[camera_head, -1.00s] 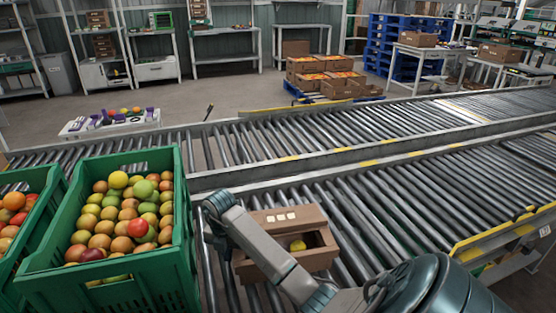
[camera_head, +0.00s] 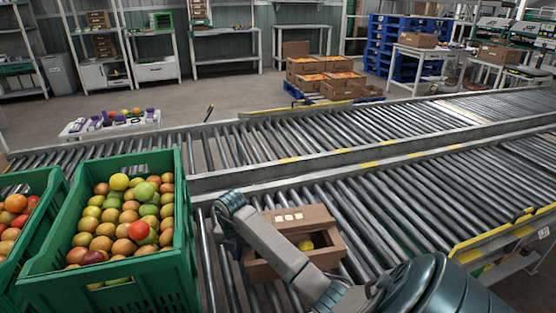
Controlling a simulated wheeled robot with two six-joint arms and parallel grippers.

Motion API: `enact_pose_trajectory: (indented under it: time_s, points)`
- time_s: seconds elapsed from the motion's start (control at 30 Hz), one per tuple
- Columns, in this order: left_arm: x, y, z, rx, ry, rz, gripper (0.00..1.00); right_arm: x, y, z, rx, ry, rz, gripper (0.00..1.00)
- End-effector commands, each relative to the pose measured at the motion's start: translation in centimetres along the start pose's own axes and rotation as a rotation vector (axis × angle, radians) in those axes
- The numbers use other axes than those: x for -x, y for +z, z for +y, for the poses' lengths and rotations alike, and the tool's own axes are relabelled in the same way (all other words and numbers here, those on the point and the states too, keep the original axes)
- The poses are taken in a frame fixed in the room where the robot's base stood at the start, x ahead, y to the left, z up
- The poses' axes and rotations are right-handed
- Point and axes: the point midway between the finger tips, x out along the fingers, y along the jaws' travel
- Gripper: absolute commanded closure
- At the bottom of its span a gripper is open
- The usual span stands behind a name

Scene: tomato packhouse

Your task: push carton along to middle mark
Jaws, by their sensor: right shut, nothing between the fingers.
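The carton (camera_head: 315,218) is an open brown cardboard box with white labels on its flap, on the near roller conveyor. A yellow fruit shows inside it. My right arm reaches across from the lower right and hides part of the carton. My right gripper (camera_head: 229,240) is shut and empty, pointing down at the carton's left side, very close to it; I cannot tell if they touch. Yellow marks lie along the conveyor's far rail, one of them (camera_head: 369,163) to the right of the carton. I cannot tell which is the middle mark. My left gripper is not in view.
A green crate (camera_head: 180,262) full of mixed tomatoes or fruit stands left of the carton, with another crate (camera_head: 52,190) beyond it. The rollers (camera_head: 420,205) right of the carton are clear. A yellow-edged rail (camera_head: 490,238) bounds the near right side.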

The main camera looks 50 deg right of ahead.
Motion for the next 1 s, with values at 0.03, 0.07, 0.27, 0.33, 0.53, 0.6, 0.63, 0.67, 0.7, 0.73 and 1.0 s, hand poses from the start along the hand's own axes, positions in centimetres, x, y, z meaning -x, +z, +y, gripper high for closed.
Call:
enact_pose_trajectory:
  time_s: [0.03, 0.07, 0.27, 0.33, 0.53, 0.6, 0.63, 0.67, 0.7, 0.73, 1.0]
  points:
    - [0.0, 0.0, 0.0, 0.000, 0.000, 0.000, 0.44, 0.0, 0.0, 0.0, 0.000, 0.000, 0.000, 1.00]
    - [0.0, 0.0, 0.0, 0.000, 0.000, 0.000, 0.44, 0.0, 0.0, 0.0, 0.000, 0.000, 0.000, 1.00]
    - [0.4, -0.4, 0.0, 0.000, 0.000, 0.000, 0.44, 0.1, 0.8, -1.4, -0.001, -0.004, -0.002, 1.00]
    - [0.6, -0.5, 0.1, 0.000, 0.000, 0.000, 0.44, 0.1, 1.2, -2.0, -0.001, -0.003, -0.002, 1.00]
    - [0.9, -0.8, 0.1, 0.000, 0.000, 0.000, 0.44, 0.1, 2.2, -3.7, -0.001, -0.003, -0.002, 1.00]
    - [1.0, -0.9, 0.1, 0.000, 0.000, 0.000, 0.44, 0.1, 2.5, -4.3, -0.001, -0.003, -0.002, 1.00]
    - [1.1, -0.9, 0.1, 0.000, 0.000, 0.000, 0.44, 0.1, 2.7, -4.6, -0.001, -0.003, -0.002, 1.00]
    - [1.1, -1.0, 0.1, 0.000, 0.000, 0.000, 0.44, 0.1, 2.9, -4.9, -0.001, -0.003, -0.002, 1.00]
    - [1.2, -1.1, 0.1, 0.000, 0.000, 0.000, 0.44, 0.1, 3.0, -5.2, 0.000, -0.003, -0.001, 1.00]
    - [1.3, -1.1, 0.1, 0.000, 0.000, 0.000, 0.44, 0.1, 3.2, -5.5, -0.001, -0.003, -0.002, 1.00]
    - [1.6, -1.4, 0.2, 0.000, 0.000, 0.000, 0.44, 0.1, 4.6, -7.8, -0.001, -0.003, -0.001, 1.00]
